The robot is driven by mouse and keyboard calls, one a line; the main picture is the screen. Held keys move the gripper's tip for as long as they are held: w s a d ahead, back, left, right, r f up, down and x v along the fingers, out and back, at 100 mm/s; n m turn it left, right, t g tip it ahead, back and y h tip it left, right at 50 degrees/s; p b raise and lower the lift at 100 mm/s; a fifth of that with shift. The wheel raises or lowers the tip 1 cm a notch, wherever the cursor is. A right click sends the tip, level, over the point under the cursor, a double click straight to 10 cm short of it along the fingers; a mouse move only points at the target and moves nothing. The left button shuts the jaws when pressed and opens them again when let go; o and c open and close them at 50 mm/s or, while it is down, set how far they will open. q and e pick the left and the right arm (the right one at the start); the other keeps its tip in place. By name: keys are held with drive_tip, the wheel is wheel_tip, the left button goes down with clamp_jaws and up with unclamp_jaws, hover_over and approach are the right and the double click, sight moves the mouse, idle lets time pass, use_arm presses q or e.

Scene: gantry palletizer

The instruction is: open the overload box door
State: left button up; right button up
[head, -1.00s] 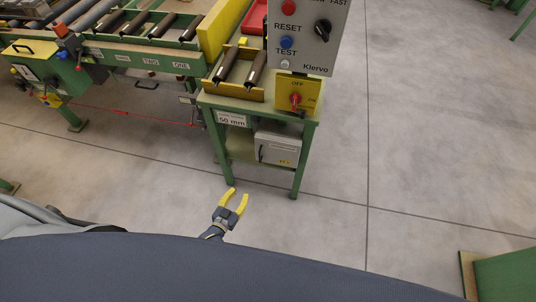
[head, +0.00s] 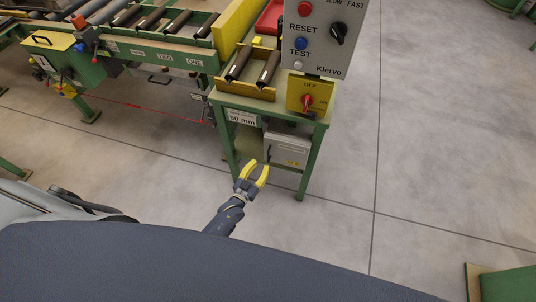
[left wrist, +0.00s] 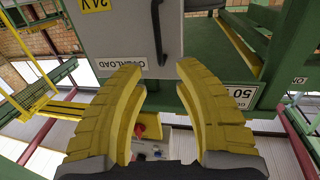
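The overload box (head: 288,148) is a light grey box under the green stand, and its door looks shut. In the left wrist view the box door (left wrist: 115,35) appears upside down at the top, with an OVERLOAD label (left wrist: 121,61) and a black bar handle (left wrist: 158,32). The handle is on the door's left side in the head view. My left gripper (head: 257,167) has yellow fingers and is in front of the box's lower left. In the left wrist view the gripper (left wrist: 160,76) is open and empty, with the handle beyond the gap between its fingertips. My right gripper is not in view.
The green stand (head: 311,160) has legs on both sides of the box. On and above it are a yellow rotary switch plate (head: 293,97) and a grey control panel (head: 343,60). A roller conveyor (head: 140,48) runs to the left.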

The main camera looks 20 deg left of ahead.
sight(268, 155)
use_arm(q)
drive_tip(key=shift+w+d, duration=0.25)
drive_tip(key=shift+w, duration=0.95)
drive_tip(key=shift+w+d, duration=0.2)
drive_tip(key=shift+w, duration=0.95)
drive_tip(key=shift+w+d, duration=0.25)
drive_tip(key=shift+w, duration=0.95)
drive_tip(key=shift+o, duration=0.3)
clamp_jaws()
